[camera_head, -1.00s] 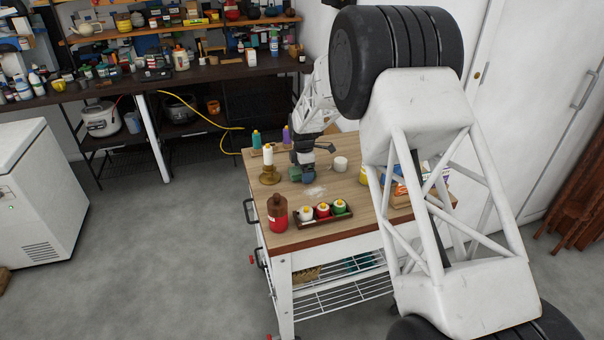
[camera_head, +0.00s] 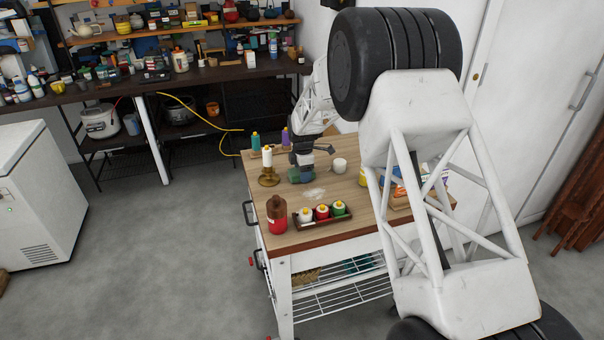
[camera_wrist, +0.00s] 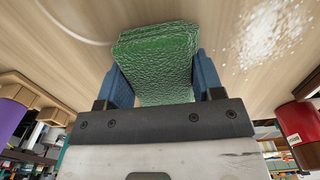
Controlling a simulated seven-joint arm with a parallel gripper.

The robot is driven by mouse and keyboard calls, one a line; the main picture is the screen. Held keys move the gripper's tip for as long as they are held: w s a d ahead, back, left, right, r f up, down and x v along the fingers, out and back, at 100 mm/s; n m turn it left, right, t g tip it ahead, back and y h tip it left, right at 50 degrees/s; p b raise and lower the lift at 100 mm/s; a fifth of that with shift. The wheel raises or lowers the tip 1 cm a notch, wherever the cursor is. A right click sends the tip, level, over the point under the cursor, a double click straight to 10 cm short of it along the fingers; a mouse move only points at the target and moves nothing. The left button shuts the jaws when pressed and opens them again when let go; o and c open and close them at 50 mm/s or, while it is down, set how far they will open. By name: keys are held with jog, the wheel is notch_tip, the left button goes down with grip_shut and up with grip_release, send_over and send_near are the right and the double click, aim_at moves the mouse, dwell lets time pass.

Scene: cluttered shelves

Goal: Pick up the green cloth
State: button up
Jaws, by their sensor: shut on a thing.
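The green cloth (camera_wrist: 160,60) is a thick, textured, folded block between the two blue fingers of my gripper (camera_wrist: 160,80) in the wrist view. My gripper is shut on it, with a finger against each side. In the head view the cloth (camera_head: 298,176) is a small dark green patch under my gripper (camera_head: 301,170), at the wooden cart top. I cannot tell whether the cloth still touches the surface.
A white powdery patch (camera_head: 315,193) lies in front of my gripper.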

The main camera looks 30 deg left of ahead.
jog(key=shift+r, duration=5)
jog(key=o, duration=0.3)
jog(key=c, duration=0.4)
jog(key=s+d+f, duration=0.1)
jog(key=s, duration=0.2)
jog(key=s+d+f, duration=0.1)
jog(key=s+d, duration=0.1)
jog(key=s, duration=0.1)
jog(key=s+d+f, duration=0.1)
jog(key=s+d, duration=0.1)
jog(key=s, duration=0.1)
jog(key=shift+s, duration=0.1)
